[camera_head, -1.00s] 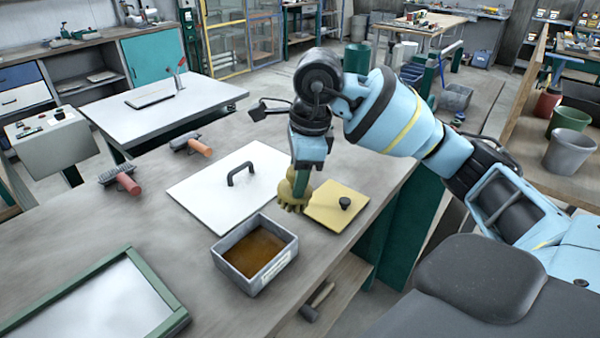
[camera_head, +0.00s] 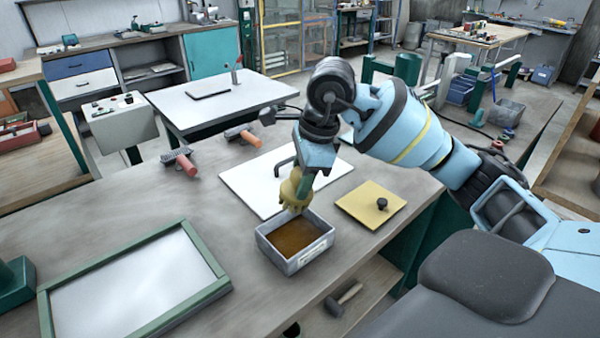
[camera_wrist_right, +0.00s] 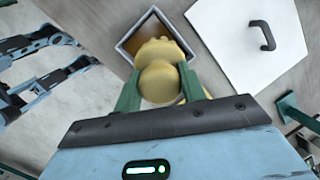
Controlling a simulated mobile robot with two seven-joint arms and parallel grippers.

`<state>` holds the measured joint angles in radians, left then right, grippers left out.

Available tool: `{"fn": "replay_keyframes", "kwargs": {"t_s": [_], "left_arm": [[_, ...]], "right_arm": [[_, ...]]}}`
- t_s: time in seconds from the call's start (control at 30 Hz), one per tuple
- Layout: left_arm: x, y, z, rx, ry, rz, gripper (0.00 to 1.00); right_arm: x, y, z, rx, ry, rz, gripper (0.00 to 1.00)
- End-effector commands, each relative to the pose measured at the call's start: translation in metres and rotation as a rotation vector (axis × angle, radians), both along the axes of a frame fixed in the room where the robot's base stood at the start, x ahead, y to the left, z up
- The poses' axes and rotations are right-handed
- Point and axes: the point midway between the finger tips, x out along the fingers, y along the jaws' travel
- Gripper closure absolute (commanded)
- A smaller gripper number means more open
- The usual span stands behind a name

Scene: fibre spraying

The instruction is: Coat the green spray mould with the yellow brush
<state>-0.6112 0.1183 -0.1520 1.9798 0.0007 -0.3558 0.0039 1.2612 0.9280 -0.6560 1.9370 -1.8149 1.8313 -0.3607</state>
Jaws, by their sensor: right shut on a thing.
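My right gripper (camera_head: 302,188) is shut on the yellow brush (camera_head: 291,193), whose head points down. The brush is at the far edge of a grey box (camera_head: 318,255) holding brown liquid. In the right wrist view the brush (camera_wrist_right: 160,80) sits between my green fingers, with its far end overlapping the brown inside of the box (camera_wrist_right: 126,45). I cannot tell if it touches the liquid. The green spray mould (camera_head: 205,249), a green frame around a pale panel (camera_head: 130,285), lies flat at the front left. My left gripper is not in view.
A white board with a black handle (camera_head: 258,185) lies behind the box, and a yellow plate with a black knob (camera_head: 365,212) lies to its right. Two tools with red (camera_head: 187,164) and orange (camera_head: 250,137) handles lie farther back. The bench between box and mould is clear.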

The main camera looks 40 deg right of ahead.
Motion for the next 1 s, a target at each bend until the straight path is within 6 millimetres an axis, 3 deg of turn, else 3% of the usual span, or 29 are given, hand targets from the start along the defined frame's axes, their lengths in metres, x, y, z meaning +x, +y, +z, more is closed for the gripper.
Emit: {"fn": "replay_keyframes", "kwargs": {"t_s": [0.4, 1.0], "left_arm": [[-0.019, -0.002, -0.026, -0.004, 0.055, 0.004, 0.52], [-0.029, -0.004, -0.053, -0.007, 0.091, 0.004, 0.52]], "right_arm": [[0.0, 0.0, -0.041, 0.0, 0.007, -0.001, 0.78], [0.0, 0.0, -0.091, 0.0, 0.005, -0.001, 0.78]]}}
